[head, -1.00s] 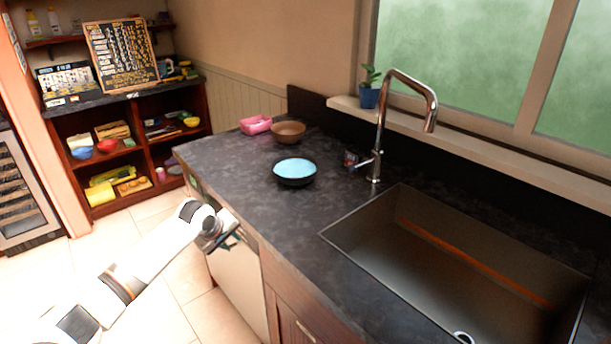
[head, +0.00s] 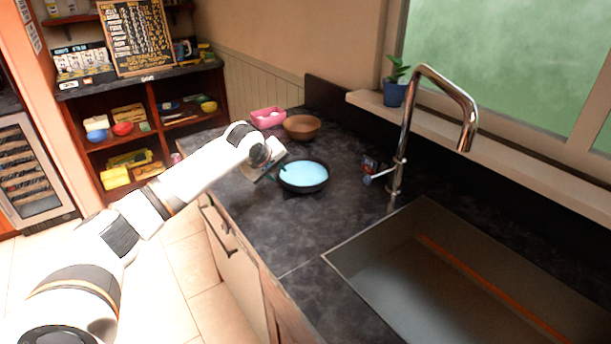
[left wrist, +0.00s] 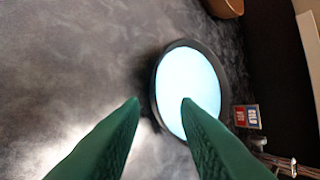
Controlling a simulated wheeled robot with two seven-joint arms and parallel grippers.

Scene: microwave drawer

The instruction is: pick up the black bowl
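The black bowl (head: 304,187) stands upright on the dark counter, with a light blue inside. In the left wrist view the bowl (left wrist: 158,98) lies ahead of the fingers, its near left rim between the fingertips and one fingertip overlapping its inside. My left gripper (head: 272,174) is at the bowl's left side in the head view. Its two green fingers (left wrist: 162,103) are spread apart with nothing held between them. I cannot tell whether they touch the bowl. My right gripper is not in view.
A brown bowl (head: 301,127) and a pink container (head: 268,117) stand behind the black bowl. The faucet (head: 402,140) and sink (head: 450,270) are to the right. A small red and blue item (head: 369,165) sits beside the faucet. Counter in front of the bowl is clear.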

